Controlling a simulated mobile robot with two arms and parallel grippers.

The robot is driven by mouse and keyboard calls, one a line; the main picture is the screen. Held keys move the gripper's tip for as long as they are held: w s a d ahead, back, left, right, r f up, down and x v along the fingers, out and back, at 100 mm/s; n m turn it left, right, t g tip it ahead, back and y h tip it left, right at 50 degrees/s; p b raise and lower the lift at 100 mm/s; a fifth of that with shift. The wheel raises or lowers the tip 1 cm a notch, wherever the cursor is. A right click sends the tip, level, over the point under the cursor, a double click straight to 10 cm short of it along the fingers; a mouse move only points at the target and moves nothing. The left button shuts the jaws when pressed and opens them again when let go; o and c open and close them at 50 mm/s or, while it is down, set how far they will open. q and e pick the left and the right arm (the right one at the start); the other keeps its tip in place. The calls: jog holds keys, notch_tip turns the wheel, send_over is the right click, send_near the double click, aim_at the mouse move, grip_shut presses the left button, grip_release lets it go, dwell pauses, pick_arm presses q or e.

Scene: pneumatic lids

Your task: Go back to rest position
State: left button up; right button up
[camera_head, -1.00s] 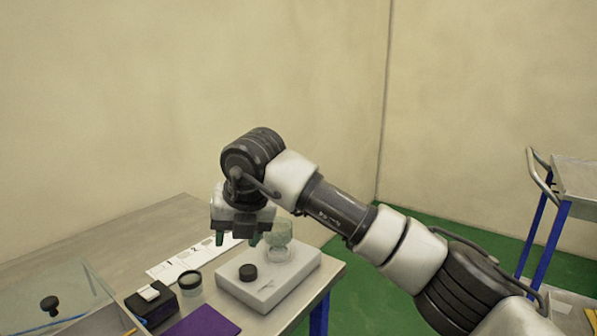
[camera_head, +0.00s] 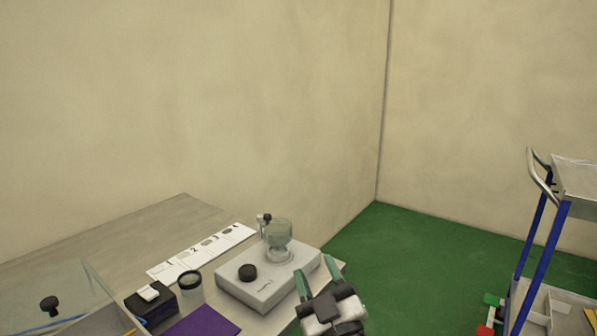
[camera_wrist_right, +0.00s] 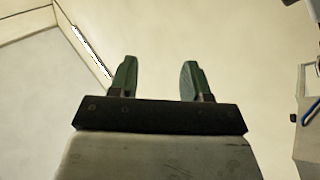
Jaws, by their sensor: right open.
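My right gripper (camera_head: 316,281) is low in the head view, in front of the table's right corner. Its two green fingers point up and stand apart with nothing between them. The right wrist view shows the same open fingers (camera_wrist_right: 156,80) against a pale wall. A white device (camera_head: 262,290) with a black knob (camera_head: 247,272) sits on the table, and a clear glass vessel (camera_head: 278,237) stands on its far right part. The gripper is apart from the vessel. My left gripper is not in view.
The grey table (camera_head: 150,222) holds a numbered white strip (camera_head: 202,251), a small jar (camera_head: 190,283), a black box (camera_head: 152,302), a purple mat (camera_head: 203,323) and a clear case (camera_head: 60,290). A blue-legged trolley (camera_head: 545,265) stands at right. Green floor (camera_head: 420,250) lies free between.

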jog(key=s+d+f+m+g+h, duration=0.45)
jog(key=d+f, duration=0.25)
jog(key=f, duration=0.3)
jog(key=s+d+f+m+g+h, duration=0.4)
jog(key=s+d+f+g, duration=0.15)
jog(key=f, duration=0.45)
jog(key=s+d+f+g, duration=0.3)
jog(key=s+f+g, duration=0.1)
jog(key=s, duration=0.5)
jog(key=s+d+f+g, duration=0.2)
jog(key=s+f+g, duration=0.2)
jog(key=s, duration=0.6)
notch_tip(320, 180, down, 23)
jog(key=g+p, duration=0.1)
jog(key=p, duration=0.2)
jog(key=s+d+f+g+p, duration=0.1)
jog(key=s+d+f+p, duration=0.1)
jog(key=s+f, duration=1.1)
jog(key=s+p, duration=0.1)
jog(key=s, duration=0.2)
jog(key=shift+s+d+n+g, duration=0.25)
jog(key=shift+d+n+g, duration=0.05)
jog(key=shift+d+n, duration=0.1)
